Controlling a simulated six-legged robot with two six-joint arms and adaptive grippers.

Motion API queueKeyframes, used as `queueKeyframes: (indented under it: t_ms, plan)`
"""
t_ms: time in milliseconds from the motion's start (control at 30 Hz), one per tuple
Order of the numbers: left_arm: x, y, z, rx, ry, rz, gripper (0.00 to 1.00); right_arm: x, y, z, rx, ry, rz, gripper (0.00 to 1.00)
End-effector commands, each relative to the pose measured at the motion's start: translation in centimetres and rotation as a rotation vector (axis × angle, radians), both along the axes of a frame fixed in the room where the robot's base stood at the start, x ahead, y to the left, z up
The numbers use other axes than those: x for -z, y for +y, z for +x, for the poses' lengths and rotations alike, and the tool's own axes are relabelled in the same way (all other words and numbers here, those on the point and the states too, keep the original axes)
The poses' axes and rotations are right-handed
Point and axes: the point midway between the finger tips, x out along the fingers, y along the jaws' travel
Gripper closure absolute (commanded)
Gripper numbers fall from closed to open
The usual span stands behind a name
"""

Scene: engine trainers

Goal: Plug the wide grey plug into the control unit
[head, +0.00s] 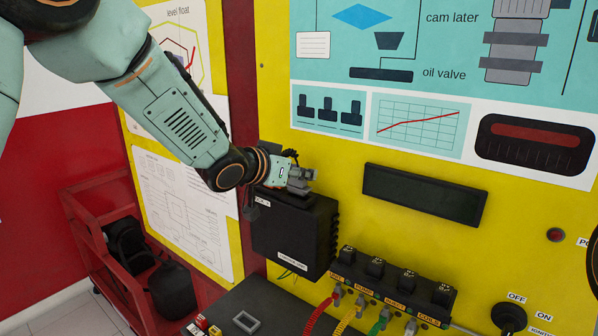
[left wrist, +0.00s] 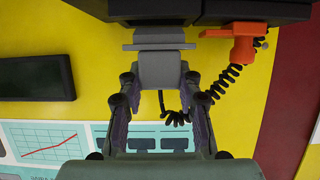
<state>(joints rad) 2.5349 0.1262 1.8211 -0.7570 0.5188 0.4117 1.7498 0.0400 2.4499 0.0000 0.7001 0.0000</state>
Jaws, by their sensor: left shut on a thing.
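The control unit (head: 295,232) is a black finned box on the yellow panel; its dark edge (left wrist: 210,11) fills the top of the left wrist view. My left gripper (head: 301,178) is just above the unit's top. In the left wrist view the left gripper (left wrist: 160,88) is shut on the wide grey plug (left wrist: 160,70), one finger on each side. The plug's wide flange lies right at the unit's edge, in line with a grey part (left wrist: 160,33) there. I cannot tell whether the plug is seated. My right gripper is not in view.
An orange plug (left wrist: 244,42) with a black coiled cable (left wrist: 222,82) sits beside the grey plug. A dark display (head: 424,194) is right of the unit. Below are black coils (head: 408,284) with coloured leads. A red cart (head: 95,245) stands at left.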

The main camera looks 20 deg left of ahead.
Motion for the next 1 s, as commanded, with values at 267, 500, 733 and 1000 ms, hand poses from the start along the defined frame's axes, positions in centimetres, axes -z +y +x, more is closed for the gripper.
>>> queueKeyframes:
  t_ms: [267, 500, 733, 1000]
  plan:
    - [-0.1, 0.17, -0.06, 0.0, 0.0, 0.0, 0.97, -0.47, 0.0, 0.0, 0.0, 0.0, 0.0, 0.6]
    - [-0.02, 0.19, -0.07, 0.0, 0.0, 0.0, 0.97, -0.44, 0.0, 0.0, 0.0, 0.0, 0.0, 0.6]
    - [0.13, 0.19, -0.07, 0.0, 0.0, -0.001, 0.97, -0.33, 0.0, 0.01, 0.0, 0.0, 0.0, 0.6]
    - [0.49, 0.18, -0.07, 0.0, 0.0, -0.001, 0.97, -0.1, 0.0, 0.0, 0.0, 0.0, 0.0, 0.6]
